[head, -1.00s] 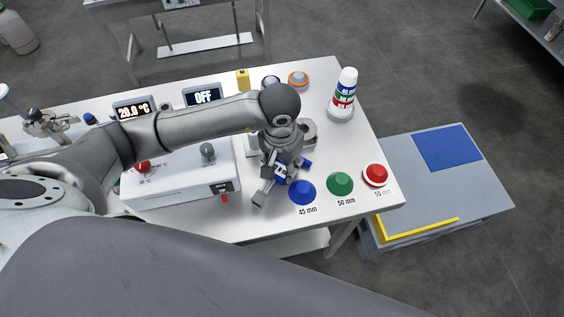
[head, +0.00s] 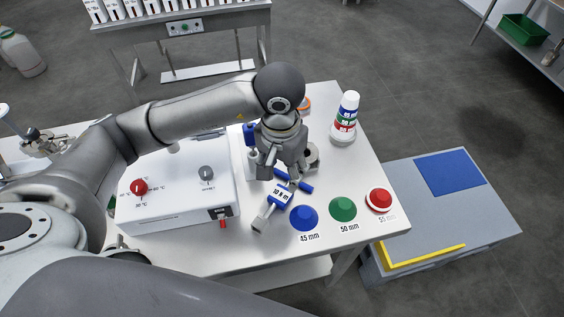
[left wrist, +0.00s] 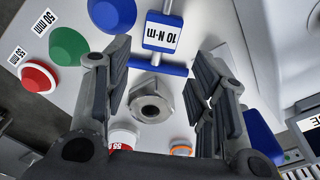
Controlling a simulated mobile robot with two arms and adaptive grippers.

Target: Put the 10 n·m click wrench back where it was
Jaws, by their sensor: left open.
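The 10 N·m click wrench (head: 281,197) lies on the white table, left of the blue cone. It has a silver head end, a white "10 N·m" label and a blue crossbar. The left wrist view shows its label and crossbar (left wrist: 158,68) beyond the fingers. My left gripper (head: 282,170) is open and empty, above and just behind the wrench, apart from it. Its two spread fingers (left wrist: 155,90) frame a silver hex fitting (left wrist: 150,107) on the table. This fitting (head: 312,157) is partly hidden by the gripper in the head view. My right gripper is not in view.
Blue (head: 304,217), green (head: 343,208) and red (head: 379,199) cones line the table's front right. A white control box (head: 178,185) stands left of the wrench. A grey cart (head: 430,205) adjoins the table.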

